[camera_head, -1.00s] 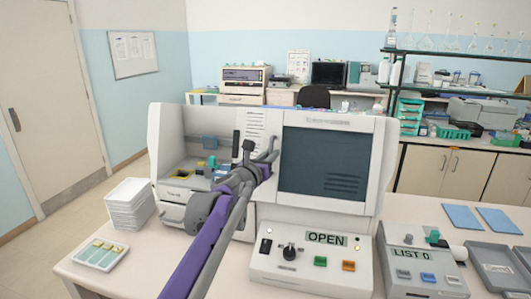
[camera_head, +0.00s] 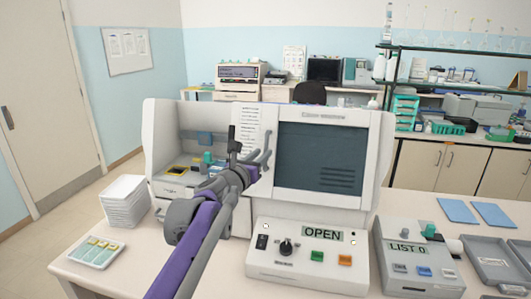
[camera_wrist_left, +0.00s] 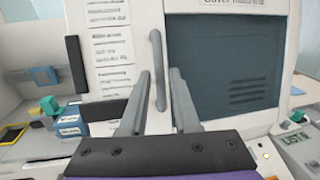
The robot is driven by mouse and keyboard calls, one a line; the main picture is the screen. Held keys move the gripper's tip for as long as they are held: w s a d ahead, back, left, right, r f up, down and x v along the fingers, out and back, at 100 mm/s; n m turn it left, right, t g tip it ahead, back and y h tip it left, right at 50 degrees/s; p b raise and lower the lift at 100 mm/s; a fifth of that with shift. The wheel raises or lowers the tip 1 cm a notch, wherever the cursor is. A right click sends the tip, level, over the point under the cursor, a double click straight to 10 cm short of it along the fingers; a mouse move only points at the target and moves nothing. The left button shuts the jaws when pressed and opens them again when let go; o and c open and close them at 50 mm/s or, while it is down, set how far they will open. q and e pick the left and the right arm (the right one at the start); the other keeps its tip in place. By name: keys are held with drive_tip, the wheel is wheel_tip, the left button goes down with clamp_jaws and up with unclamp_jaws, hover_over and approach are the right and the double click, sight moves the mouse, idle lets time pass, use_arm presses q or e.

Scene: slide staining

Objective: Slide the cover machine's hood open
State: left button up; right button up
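The cover machine (camera_head: 150,140) stands on the bench with its left bay exposed. Its hood (camera_head: 282,198), a pale panel with a dark window, covers the right part; it also shows in the left wrist view (camera_wrist_left: 280,50). A grey vertical bar handle (camera_wrist_left: 157,65) is on the hood's left side. My left gripper (camera_head: 258,150) is in front of this handle. In the left wrist view my left gripper (camera_wrist_left: 158,95) is open, one finger on each side of the handle's lower part. Contact cannot be told. My right gripper is out of view.
A control panel (camera_head: 300,258) reading OPEN is at the machine's front, with a LIST 0 box (camera_head: 412,270) to its right. A stack of white trays (camera_head: 125,200) and a slide tray (camera_head: 95,252) are at left. Blue pads (camera_head: 458,210) and a grey tray (camera_head: 490,262) are at right.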

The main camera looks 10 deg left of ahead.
use_arm(q)
drive_tip(key=v, duration=0.6)
drive_tip(key=shift+s+b, duration=0.35)
drive_tip(key=shift+a, duration=0.1)
drive_tip(key=s+d+f+m+g+h, duration=0.1)
drive_tip(key=s+d+f+m+g, duration=0.3)
drive_tip(key=s+f+m, duration=0.6)
drive_tip(key=s+d+f+m+g+h, duration=0.2)
drive_tip(key=s+d+f+m+g, duration=0.15)
drive_tip(key=s+f+m, duration=0.6)
drive_tip(key=s+a+f+m+g+y, duration=0.2)
drive_tip(key=s+a+f+m+y, duration=0.1)
drive_tip(key=s+f+m, duration=0.4)
drive_tip(key=s+a+f+m+g+y, duration=0.2)
drive_tip(key=s+a+f+m+y, duration=0.2)
drive_tip(key=s+f+m, duration=0.3)
wheel_tip(320, 180, down, 3)
drive_tip(key=shift+s+a+r+m+g, duration=0.2)
drive_tip(key=shift+s+a+m+g, duration=0.15)
drive_tip(key=shift+s+a, duration=0.35)
